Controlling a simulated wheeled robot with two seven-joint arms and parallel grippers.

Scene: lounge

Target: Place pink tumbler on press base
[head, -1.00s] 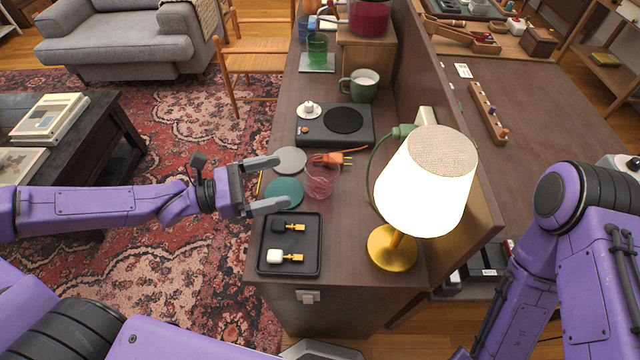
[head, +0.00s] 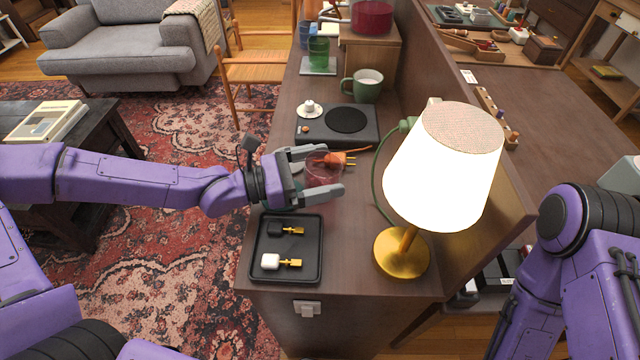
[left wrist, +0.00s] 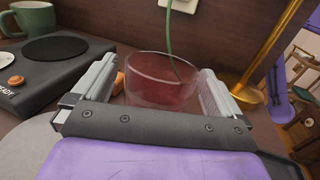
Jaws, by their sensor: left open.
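The pink tumbler (head: 319,177) is a clear pinkish glass standing upright on the wooden counter. My left gripper (head: 321,171) is open, with one finger on each side of the tumbler. In the left wrist view the tumbler (left wrist: 162,85) sits between the open fingers; I cannot tell whether either touches it. No part is clearly labelled press base. A black flat unit (head: 337,125) with a round dark plate and an orange button stands farther back on the counter; its lettering reads "READY" in the left wrist view. My right gripper is out of view.
A lit lamp (head: 401,252) stands right of the tumbler. An orange plug (head: 335,159) lies just behind it. A black tray (head: 287,276) holds two small keyed pieces in front. A green mug (head: 367,86) and green tumbler (head: 318,50) stand at the back.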

